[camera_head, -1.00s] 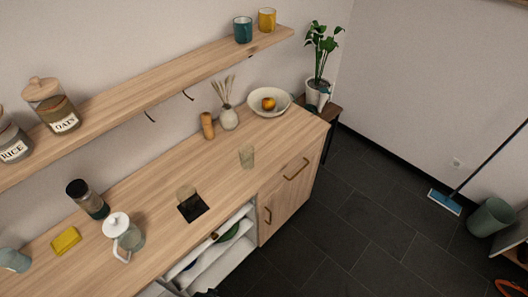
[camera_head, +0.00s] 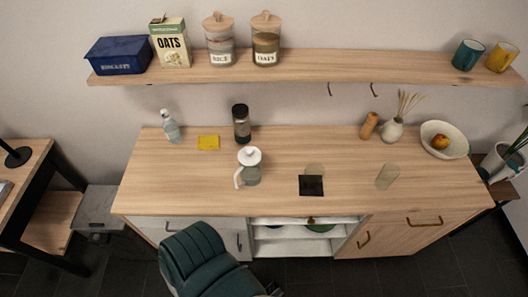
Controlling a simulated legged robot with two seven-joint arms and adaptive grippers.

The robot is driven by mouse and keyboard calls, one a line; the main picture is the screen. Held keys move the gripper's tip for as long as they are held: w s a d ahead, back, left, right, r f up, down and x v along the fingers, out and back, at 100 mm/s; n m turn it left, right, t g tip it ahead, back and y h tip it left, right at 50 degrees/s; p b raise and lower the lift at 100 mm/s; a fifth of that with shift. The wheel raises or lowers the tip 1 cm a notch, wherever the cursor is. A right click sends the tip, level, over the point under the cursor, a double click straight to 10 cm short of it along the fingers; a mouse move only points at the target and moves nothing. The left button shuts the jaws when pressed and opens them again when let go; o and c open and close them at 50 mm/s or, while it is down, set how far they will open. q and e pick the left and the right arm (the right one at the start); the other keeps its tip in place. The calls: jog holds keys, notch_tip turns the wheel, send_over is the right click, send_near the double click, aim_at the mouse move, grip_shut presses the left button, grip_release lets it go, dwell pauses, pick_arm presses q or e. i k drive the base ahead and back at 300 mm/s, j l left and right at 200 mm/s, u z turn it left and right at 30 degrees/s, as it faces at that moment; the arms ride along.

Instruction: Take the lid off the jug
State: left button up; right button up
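The jug (camera_head: 251,175) stands upright on the wooden counter, left of the middle in the head view. It has a clear greenish body and a white handle on its left side. Its round white lid (camera_head: 249,156) with a small knob sits on top of it. Neither of my grippers can be made out in the head view. Nothing touches the jug or the lid.
A dark grinder-like jar (camera_head: 241,123) stands behind the jug, with a yellow sponge (camera_head: 208,142) and a bottle (camera_head: 171,127) to the left. A black mat (camera_head: 312,187) and a glass (camera_head: 387,176) lie to the right.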

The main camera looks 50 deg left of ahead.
aim_at(249, 156)
jog(key=k+j+u, duration=0.1)
jog(key=u, duration=1.55)
jog(key=k+j, duration=0.05)
jog(key=j, duration=0.05)
